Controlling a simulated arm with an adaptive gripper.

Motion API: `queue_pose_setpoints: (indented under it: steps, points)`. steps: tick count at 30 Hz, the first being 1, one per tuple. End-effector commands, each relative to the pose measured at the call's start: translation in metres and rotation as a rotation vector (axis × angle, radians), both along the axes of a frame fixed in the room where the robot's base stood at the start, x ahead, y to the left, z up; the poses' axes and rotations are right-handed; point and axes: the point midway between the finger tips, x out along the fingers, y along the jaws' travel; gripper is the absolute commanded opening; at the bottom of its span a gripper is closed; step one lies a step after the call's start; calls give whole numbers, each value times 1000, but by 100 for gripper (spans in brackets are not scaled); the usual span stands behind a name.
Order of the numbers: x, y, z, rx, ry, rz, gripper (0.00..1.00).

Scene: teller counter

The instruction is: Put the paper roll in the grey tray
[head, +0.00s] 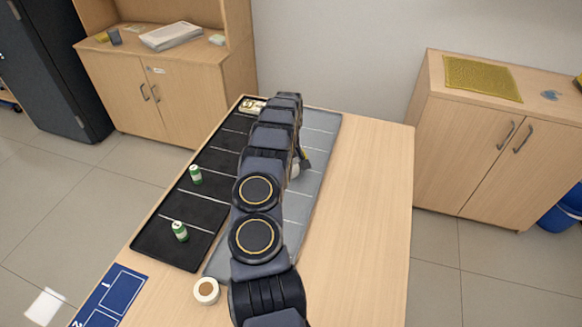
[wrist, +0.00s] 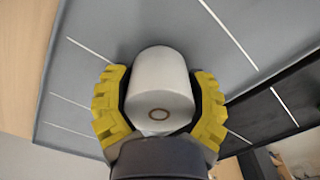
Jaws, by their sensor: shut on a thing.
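The white paper roll (wrist: 160,85) is between the yellow-padded fingers of my gripper (wrist: 160,108), which is shut on it. Its round end with a small core faces the wrist camera. In the head view, only a small part of the paper roll (head: 294,171) shows beside my arm, and my gripper (head: 301,163) is mostly hidden. The grey tray (head: 318,150), divided by thin white lines, lies under and around the roll. I cannot tell whether the roll touches the tray floor.
A white-and-brown roll (head: 206,291) stands on the table near a blue mat (head: 110,296). The table's right side is clear.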

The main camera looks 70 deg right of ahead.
Motion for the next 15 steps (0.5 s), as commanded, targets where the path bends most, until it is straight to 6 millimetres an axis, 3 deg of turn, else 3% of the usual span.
queue_pose_setpoints:
  steps: [2,3,5,15]
  points:
    - [0,0,-3,0,0,0,28]
    - [0,0,-2,0,0,0,74]
    - [0,0,-2,0,0,0,97]
    - [0,0,-1,1,1,0,97]
